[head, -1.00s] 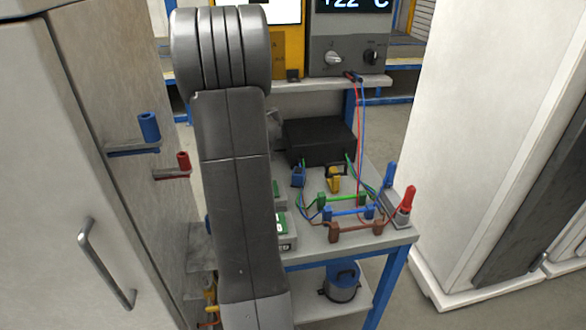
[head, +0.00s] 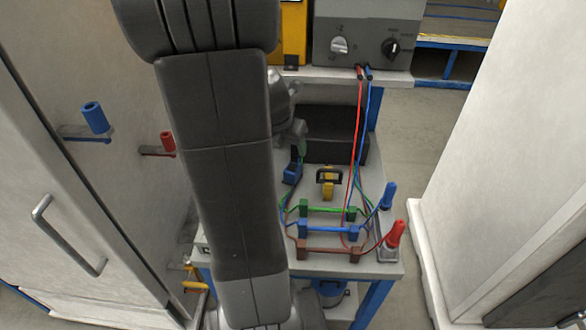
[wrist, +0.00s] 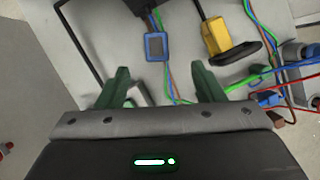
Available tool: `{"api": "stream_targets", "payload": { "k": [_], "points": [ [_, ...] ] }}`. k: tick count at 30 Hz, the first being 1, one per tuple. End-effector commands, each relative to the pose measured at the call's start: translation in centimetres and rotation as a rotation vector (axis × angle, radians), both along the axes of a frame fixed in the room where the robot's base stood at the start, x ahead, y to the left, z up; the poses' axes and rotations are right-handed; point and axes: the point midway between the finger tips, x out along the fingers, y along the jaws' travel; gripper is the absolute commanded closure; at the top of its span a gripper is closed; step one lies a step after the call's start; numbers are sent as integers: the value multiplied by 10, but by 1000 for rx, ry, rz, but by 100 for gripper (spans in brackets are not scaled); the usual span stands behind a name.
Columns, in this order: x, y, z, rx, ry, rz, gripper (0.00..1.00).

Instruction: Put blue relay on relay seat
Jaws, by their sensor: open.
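A small blue-framed block with a grey face, which looks like the blue relay (wrist: 156,46), lies on the grey bench in the wrist view, just beyond my fingertips and slightly left of centre. It also shows in the head view (head: 291,173), right of my arm. My gripper (wrist: 163,85) is open and empty, its two green fingers spread on the near side of the block, not around it. In the head view my arm hides much of the gripper and the bench's left part. I cannot pick out the relay seat with certainty.
A yellow part with a black handle (head: 328,183) stands right of the blue block. A black box (head: 335,132) is behind. Green, blue and brown bars with wires (head: 330,229) lie nearer, with a red probe (head: 394,236) at the right edge. A cabinet (head: 50,150) stands left.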

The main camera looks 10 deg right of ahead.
Motion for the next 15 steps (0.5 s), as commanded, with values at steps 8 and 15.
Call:
{"api": "stream_targets", "payload": {
  "k": [8, 15],
  "points": [
    [14, -11, -49, 2, 3, -1, 38],
    [24, -17, -73, 3, -1, -1, 38]
  ]
}}
